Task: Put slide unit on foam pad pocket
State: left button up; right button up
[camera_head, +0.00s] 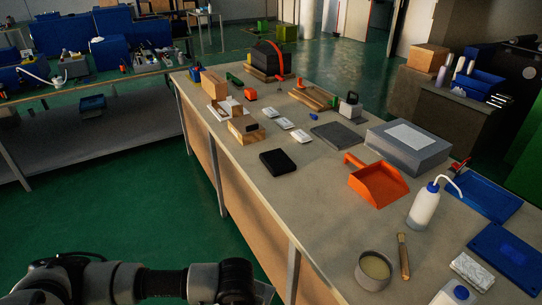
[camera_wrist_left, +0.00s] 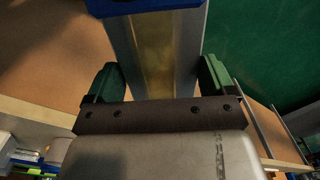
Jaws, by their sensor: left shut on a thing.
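My left gripper (camera_wrist_left: 160,78) is shut on a long metal piece with silver sides, a brass-coloured middle and a blue end, which looks like the slide unit (camera_wrist_left: 160,48). Its green fingertips press on both sides of it. In the head view my left arm comes in at the bottom left, off the table's near side; its gripper end is cut off by the lower edge. A black square block (camera_head: 278,162), probably the foam pad, lies flat on the table; I cannot make out a pocket in it. My right gripper is not in view.
The long table (camera_head: 300,205) has free room in front of the black block. An orange dustpan (camera_head: 380,186), a grey case (camera_head: 408,148), a white bottle (camera_head: 424,205) and a round tin (camera_head: 373,271) stand to its right. Small boxes (camera_head: 246,130) lie behind it.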

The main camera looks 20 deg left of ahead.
aim_at(278, 158)
jog(key=i+j, duration=0.15)
jog(key=j, duration=0.3)
jog(key=i+j, duration=0.1)
jog(key=j, duration=0.35)
jog(key=i+j, duration=0.15)
jog(key=j, duration=0.3)
jog(key=i+j, duration=0.1)
jog(key=j, duration=0.35)
jog(key=i+j, duration=0.15)
jog(key=j, duration=0.3)
jog(key=i+j, duration=0.1)
jog(key=j, duration=0.35)
jog(key=i+j, duration=0.15)
jog(key=j, duration=0.3)
jog(key=i+j, duration=0.1)
jog(key=j, duration=0.35)
jog(key=i+j+z, duration=0.1)
jog(key=j+z, duration=0.7)
